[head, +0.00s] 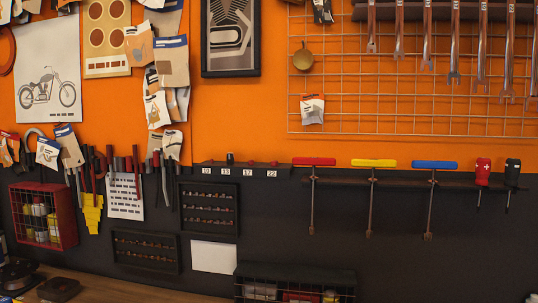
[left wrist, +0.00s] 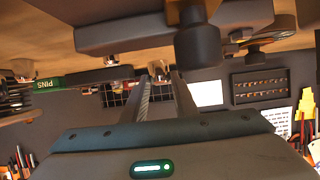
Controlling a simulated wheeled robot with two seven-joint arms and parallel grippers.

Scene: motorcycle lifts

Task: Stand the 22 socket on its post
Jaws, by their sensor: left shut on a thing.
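The left wrist view appears upside down, with the bench top along its upper edge. In it my left gripper (left wrist: 160,75) is shut on a small metallic piece, taken as the 22 socket (left wrist: 157,68); its marking is not readable, and the fingers hide part of it. In the head view, the rail (head: 240,171) on the wall carries labels 10, 13, 17 and 22. The 22 post (head: 274,163) is at its right end and shows a bare reddish top. A dark socket (head: 230,158) stands at label 13. Neither gripper shows in the head view.
Red, yellow and blue T-handles (head: 314,161) hang right of the rail. Below it are a dark rack (head: 209,208) and a white sheet (head: 213,257). In the left wrist view, a large dark cylinder (left wrist: 197,45) is close beside the fingers, and a green PINS label (left wrist: 47,84) shows at left.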

